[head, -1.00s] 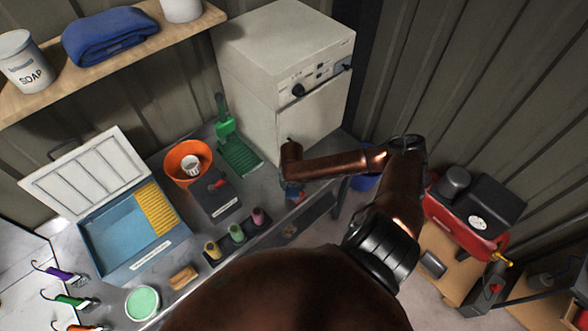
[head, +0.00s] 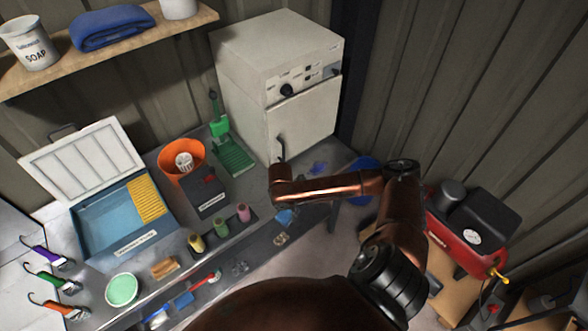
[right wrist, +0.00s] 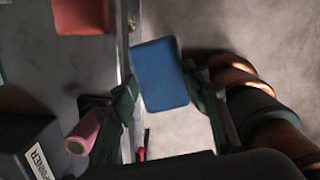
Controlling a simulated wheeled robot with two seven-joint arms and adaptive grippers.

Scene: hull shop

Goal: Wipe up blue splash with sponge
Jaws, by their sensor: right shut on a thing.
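A blue sponge (right wrist: 160,75) is between the dark green fingers of my right gripper (right wrist: 163,103), which is shut on it. In the head view the sponge (head: 284,217) shows below the bent end of my right arm, near the bench's front edge. In the right wrist view it overlaps that edge, with floor beyond. A small blue splash (head: 318,168) lies on the right end of the grey bench, past my right gripper and apart from the sponge. My arm hides part of the bench there. My left gripper is not in view.
A pink roll (head: 243,212) stands close to the right gripper, beside a dark labelled box (head: 205,195). A red block (right wrist: 82,15) lies on the bench. A white cabinet (head: 285,85) stands behind. A blue bucket (head: 362,174) is right of the bench.

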